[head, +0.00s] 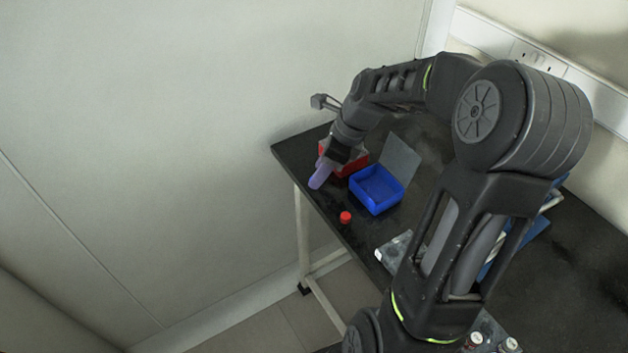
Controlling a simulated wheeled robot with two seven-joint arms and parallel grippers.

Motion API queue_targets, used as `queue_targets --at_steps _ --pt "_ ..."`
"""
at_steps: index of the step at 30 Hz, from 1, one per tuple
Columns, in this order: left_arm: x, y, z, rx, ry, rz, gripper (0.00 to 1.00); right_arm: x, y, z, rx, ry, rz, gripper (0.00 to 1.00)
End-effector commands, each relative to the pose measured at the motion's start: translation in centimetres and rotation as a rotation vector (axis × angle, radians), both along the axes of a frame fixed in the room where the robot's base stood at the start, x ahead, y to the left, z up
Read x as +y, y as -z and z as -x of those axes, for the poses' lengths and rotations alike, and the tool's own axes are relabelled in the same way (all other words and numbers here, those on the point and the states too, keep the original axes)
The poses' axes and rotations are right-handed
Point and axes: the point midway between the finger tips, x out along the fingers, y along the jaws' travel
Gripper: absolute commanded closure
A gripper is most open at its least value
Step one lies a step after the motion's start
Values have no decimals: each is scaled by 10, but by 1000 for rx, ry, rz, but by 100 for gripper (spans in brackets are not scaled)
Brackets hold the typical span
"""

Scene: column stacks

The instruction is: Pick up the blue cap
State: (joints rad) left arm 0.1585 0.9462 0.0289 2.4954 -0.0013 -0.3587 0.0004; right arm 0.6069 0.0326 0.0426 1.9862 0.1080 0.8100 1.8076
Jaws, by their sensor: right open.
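No blue cap can be made out in the head view. My right gripper (326,166) points down over the far left corner of the dark table (420,145), beside a red box (352,167) that it partly hides. A pale lavender, rounded piece shows at its tip; I cannot tell whether it is a finger or a separate thing. The jaws are open, and the space between them is hard to see. A small red cap (346,217) lies on the table near the left edge. My left gripper is out of view.
A blue box (377,189) with a raised grey lid (400,158) stands right of the red box. My right arm crosses the table and hides much of it, including part of some blue and white items (527,238). The table's left edge is close to the gripper.

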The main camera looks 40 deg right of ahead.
Motion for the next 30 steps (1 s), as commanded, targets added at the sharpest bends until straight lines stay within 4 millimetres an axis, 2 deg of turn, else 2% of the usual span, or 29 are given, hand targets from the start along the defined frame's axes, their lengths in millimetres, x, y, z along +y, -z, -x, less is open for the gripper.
queue_targets --at_steps 3,6,23,30 --pt "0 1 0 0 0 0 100 5 15 -4 2 -2 -1 55" --pt "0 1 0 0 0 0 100 5 19 -6 1 -1 0 55" --pt "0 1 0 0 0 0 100 5 18 -6 0 -1 0 55" --pt "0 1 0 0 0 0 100 5 18 -6 0 -1 0 74"
